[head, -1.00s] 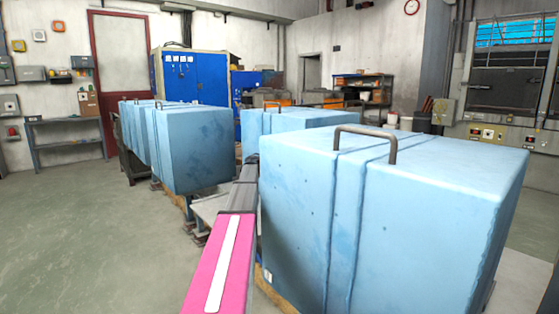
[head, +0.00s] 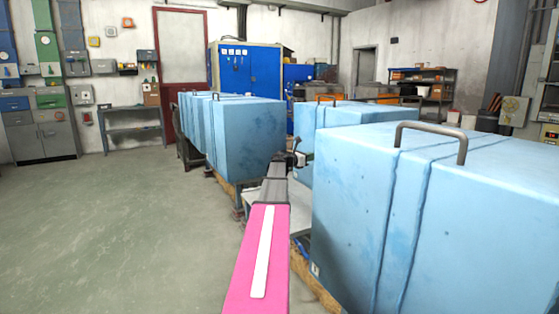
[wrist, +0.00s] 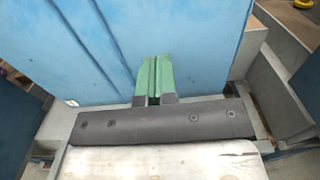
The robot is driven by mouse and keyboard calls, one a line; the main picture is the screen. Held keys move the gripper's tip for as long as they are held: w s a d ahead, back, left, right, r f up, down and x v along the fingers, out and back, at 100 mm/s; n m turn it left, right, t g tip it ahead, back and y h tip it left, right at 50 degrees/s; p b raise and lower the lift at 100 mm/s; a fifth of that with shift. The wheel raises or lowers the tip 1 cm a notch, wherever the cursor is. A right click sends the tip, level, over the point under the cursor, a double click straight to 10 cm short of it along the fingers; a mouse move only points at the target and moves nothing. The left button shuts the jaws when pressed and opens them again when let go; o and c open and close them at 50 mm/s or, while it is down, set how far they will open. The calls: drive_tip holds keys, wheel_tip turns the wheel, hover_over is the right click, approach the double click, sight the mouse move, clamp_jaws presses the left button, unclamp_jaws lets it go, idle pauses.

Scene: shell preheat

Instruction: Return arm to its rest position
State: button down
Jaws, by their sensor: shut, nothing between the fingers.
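My gripper (wrist: 154,70) shows in the wrist view with its two green fingers side by side and touching. It is shut and empty. The fingers point toward the side of a light blue box (wrist: 90,40); whether the tips touch it I cannot tell. In the head view my pink and grey arm reaches forward, left of the large light blue box (head: 345,220) with a grey handle (head: 432,128). The far end of my arm is small there, and the fingers cannot be made out.
More light blue boxes stand behind, at the left (head: 245,140) and the middle (head: 350,113). A blue cabinet (head: 236,75) and a shelf rack (head: 422,90) stand at the back. Open floor (head: 120,215) lies to the left. A grey cabinet (head: 42,142) stands far left.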

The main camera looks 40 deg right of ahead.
drive_tip(key=w+a+f+m+t+y, duration=0.25)
drive_tip(key=a+f, duration=0.55)
drive_tip(key=a, duration=0.5)
drive_tip(key=w+a+f+m+t+y, duration=0.1)
drive_tip(key=w+a+f+m+y, duration=0.2)
drive_tip(key=a+f, duration=0.85)
drive_tip(key=w+a+f+m+t+y, duration=0.1)
drive_tip(key=w+a+f+m+y, duration=0.3)
drive_tip(key=a, duration=1.2)
drive_tip(key=s+a+f+m+y, duration=0.2)
drive_tip(key=s+a+f, duration=0.2)
drive_tip(key=a, duration=0.8)
drive_tip(key=s+a+f+m+y, duration=0.2)
drive_tip(key=s+a+f+y, duration=0.1)
drive_tip(key=a, duration=1)
drive_tip(key=s+a+f+m+y, duration=0.2)
drive_tip(key=s+a+f, duration=0.4)
drive_tip(key=a, duration=0.6)
drive_tip(key=shift+s+a+y, duration=0.2)
drive_tip(key=shift+s+y, duration=0.35)
drive_tip(key=shift+s, duration=0.3)
drive_tip(key=shift+d+g, duration=0.15)
drive_tip(key=shift+g, duration=0.1)
